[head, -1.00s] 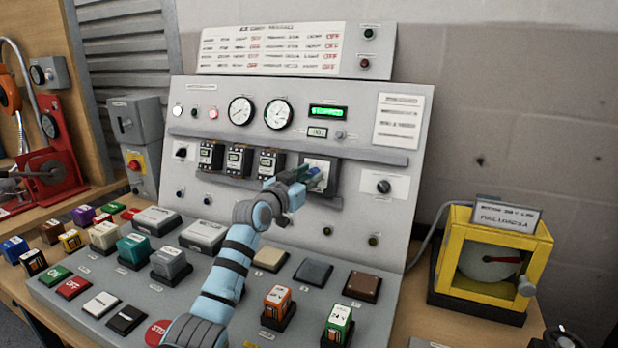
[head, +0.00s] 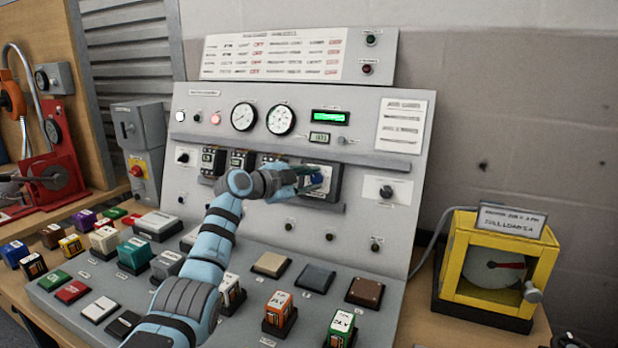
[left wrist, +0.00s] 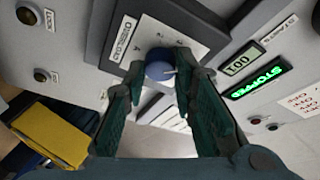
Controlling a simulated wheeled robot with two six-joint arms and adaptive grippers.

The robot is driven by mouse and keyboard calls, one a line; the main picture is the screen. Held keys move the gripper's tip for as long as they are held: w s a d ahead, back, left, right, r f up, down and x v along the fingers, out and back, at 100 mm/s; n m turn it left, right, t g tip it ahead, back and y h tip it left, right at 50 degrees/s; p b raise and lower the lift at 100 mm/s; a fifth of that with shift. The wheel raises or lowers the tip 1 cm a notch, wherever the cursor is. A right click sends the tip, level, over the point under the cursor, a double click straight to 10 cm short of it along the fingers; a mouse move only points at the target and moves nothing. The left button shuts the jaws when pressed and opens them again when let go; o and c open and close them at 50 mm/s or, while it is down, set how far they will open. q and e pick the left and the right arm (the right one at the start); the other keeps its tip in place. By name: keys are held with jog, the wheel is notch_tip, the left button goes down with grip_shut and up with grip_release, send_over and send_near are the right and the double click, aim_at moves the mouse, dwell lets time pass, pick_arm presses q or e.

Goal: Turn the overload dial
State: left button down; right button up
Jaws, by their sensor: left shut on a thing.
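The overload dial (left wrist: 160,66) is a round blue knob on a white plate marked OVERLOAD (left wrist: 128,38) in the left wrist view. In the head view the dial (head: 317,180) shows small on its dark-framed unit on the upright panel. My left gripper (head: 308,178) reaches it from the left. In the left wrist view the dark green fingers of the left gripper (left wrist: 162,80) stand on either side of the knob, shut on it. The fingers hide part of its sides. My right gripper is in neither view.
The grey panel carries two gauges (head: 262,118), a green STOPPED display (head: 329,116) and a black knob (head: 386,191) right of the dial. Several blocks and pads stand on the sloped desk below. A yellow-framed load meter (head: 455,255) stands at the right.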

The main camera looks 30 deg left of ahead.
pick_arm(q)
jog(key=shift+r+m+g+p, duration=0.25)
jog(key=shift+m+g+p, duration=0.25)
jog(key=shift+m, duration=0.4)
jog(key=m+p, duration=0.2)
jog(key=m, duration=0.1)
jog(key=shift+r+g+p, duration=0.1)
jog(key=shift+g+p, duration=0.2)
jog(key=shift+m+g+p, duration=0.3)
jog(key=shift+m+p, duration=0.35)
jog(key=shift+m, duration=0.35)
jog(key=shift+w+m, duration=0.1)
jog(key=shift+m, duration=0.3)
jog(key=c, duration=1.3)
grip_release()
